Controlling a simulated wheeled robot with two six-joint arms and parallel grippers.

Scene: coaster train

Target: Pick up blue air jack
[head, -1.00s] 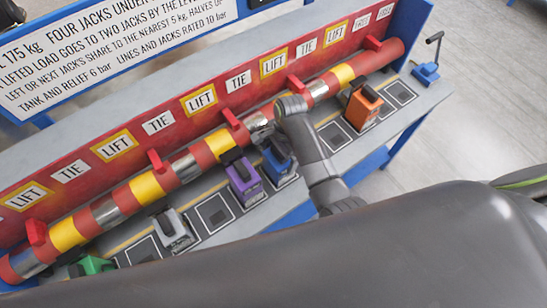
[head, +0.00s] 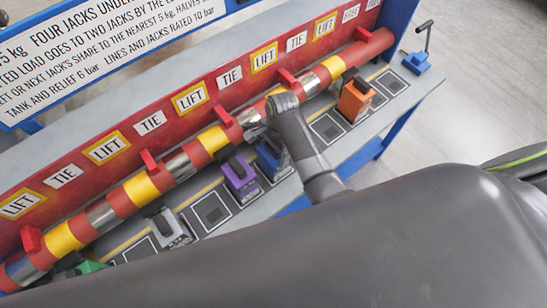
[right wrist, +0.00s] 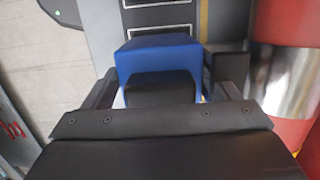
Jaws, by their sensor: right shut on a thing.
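The blue air jack (head: 272,158) is at the bench slots, right of the purple jack, partly hidden by my right arm in the head view. In the right wrist view the blue jack (right wrist: 160,55) with its dark top lies between the two fingers. My right gripper (right wrist: 163,90) is shut on it. In the head view the right gripper (head: 269,138) is above the jack, its fingers mostly hidden. I cannot tell whether the jack touches the bench. My left gripper is not in view.
A purple jack (head: 240,178) stands close left of the blue one; grey (head: 172,230), green (head: 91,267) and orange (head: 355,100) jacks stand along the bench. A striped red pipe (head: 140,187) runs behind them. A blue hand pump (head: 417,63) is at the right end.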

